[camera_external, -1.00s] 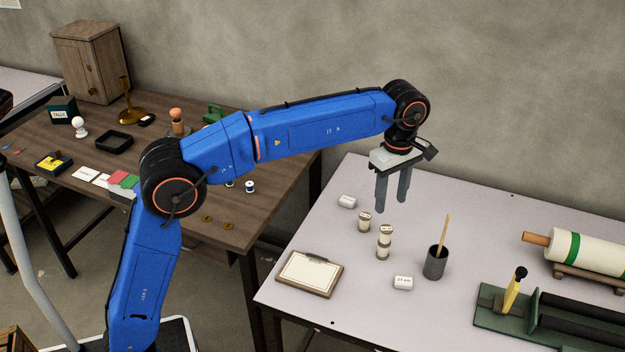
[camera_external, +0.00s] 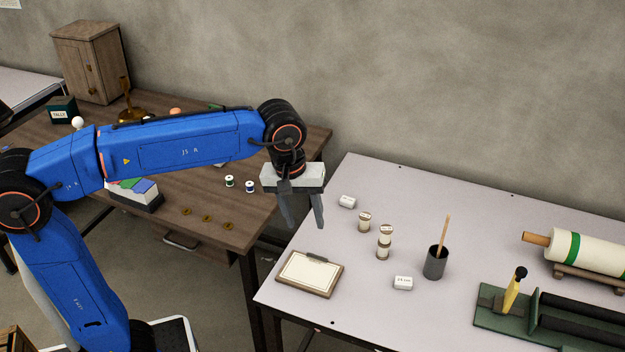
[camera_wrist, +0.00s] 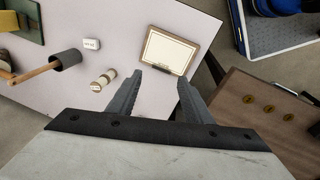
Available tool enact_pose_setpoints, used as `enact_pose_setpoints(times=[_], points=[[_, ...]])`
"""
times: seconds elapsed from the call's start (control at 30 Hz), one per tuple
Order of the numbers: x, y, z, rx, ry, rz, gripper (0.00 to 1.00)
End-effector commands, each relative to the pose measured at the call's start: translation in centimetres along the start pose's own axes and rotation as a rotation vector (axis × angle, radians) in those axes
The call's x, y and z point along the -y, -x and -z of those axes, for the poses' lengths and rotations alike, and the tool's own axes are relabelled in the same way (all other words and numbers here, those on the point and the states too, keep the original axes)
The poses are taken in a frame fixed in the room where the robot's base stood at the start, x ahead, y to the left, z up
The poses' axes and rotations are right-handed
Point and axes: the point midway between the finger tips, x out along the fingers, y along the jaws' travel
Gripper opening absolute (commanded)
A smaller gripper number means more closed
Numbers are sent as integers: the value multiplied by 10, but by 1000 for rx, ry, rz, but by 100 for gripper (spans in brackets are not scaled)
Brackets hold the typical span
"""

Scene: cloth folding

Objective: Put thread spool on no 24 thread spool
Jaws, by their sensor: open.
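On the pale table, one cream thread spool (camera_external: 364,222) stands alone. To its right, two cream spools (camera_external: 384,243) stand one on top of the other, upright. The stack also shows in the wrist view (camera_wrist: 103,80). A small white label block (camera_external: 403,282) sits in front of the stack, and another white block (camera_external: 347,201) is behind the lone spool; their print is too small to read surely. My gripper (camera_external: 304,226) is open and empty, in the air by the left edge of the pale table, apart from all the spools.
A clipboard (camera_external: 310,275) lies at the table's front left. A dark cup with a stick (camera_external: 435,262) stands right of the stack. A green-based tool (camera_external: 500,305) and a roller (camera_external: 590,254) are farther right. The brown table (camera_external: 225,225) at left holds green and blue spools and brass discs.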

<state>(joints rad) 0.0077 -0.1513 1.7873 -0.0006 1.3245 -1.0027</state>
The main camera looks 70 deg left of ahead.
Motion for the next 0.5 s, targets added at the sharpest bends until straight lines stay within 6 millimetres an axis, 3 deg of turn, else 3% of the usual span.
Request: enact_pose_setpoints(times=[0.03,0.27,0.5], points=[[16,0,-10,-8,-48,-12,46],[83,-16,-51,-48,-297,-55,46],[151,-46,-94,-103,-556,-89,46]])
